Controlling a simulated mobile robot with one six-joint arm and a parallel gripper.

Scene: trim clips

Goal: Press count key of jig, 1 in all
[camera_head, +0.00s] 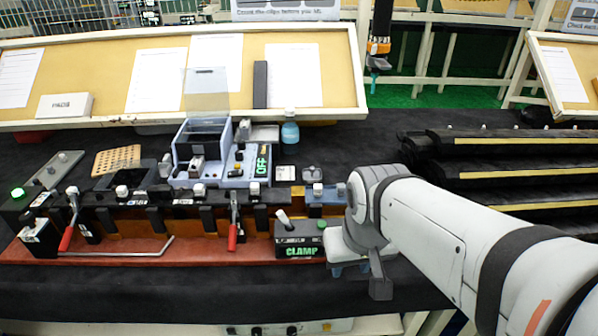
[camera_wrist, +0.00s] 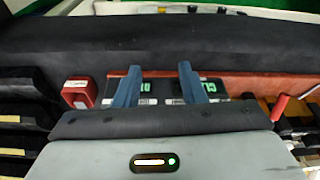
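The jig is a long red base (camera_head: 190,250) with dark clamp blocks and red-handled levers along the front of the bench. A dark box with green CLAMP lettering (camera_head: 301,252) stands at its right end and also shows in the wrist view (camera_wrist: 209,86). Beside it in the wrist view are other green characters (camera_wrist: 142,87), partly covered by a finger. I cannot make out which part is the count key. My gripper (camera_wrist: 158,84) is over this end of the jig, its two blue-grey fingers apart with nothing between them. In the head view my arm partly hides it.
A blue-grey device (camera_head: 203,150) with a raised clear lid and green OFF lettering stands behind the jig. Dark racks (camera_head: 500,160) fill the right. The front bench strip (camera_head: 150,290) is clear.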

